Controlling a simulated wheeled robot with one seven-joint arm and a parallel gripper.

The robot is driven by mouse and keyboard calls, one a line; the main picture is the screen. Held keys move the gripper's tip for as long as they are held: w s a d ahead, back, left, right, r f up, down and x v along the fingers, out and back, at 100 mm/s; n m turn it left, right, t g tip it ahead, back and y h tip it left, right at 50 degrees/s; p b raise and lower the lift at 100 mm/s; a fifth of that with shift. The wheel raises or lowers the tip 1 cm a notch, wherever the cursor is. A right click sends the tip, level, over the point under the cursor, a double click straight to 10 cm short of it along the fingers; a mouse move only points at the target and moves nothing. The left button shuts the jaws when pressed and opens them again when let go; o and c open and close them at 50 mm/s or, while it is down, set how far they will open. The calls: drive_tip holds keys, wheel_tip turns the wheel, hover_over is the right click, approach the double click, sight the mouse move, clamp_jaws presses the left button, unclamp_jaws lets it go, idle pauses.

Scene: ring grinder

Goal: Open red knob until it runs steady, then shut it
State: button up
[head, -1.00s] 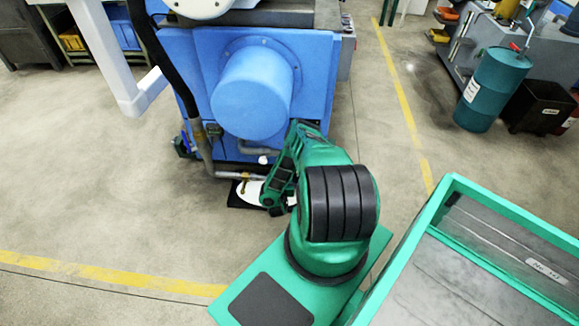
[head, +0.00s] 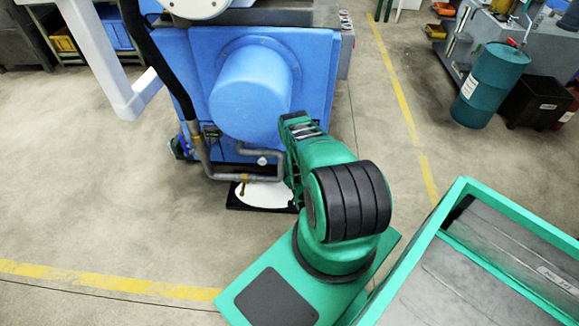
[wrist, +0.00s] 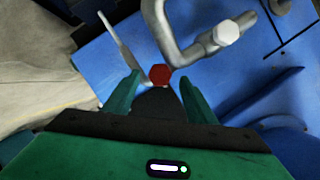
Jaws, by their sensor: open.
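The red knob (wrist: 160,74) is a small red cap in the wrist view, in line with the gap between my fingertips and seen a little beyond them. My gripper (wrist: 156,88) is open, with one green finger to each side of the knob in the picture. I cannot tell whether either finger touches it. A grey bent pipe (wrist: 170,35) runs close beside the knob. In the head view my arm hides the knob and my fingertips; the blue machine (head: 315,85) stands beyond my arm.
A white-capped fitting (wrist: 226,32) sits on the pipe to the right in the wrist view. A white disc on a black tray (head: 265,194) lies on the floor under the pipe. A green-rimmed bin (head: 405,262) stands at right. The floor at left is open.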

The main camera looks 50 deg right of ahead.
drive_tip(key=shift+x, duration=2.75)
drive_tip(key=shift+s, duration=0.1)
drive_tip(key=c, duration=1)
drive_tip(key=shift+a, duration=0.1)
drive_tip(key=shift+c, duration=0.2)
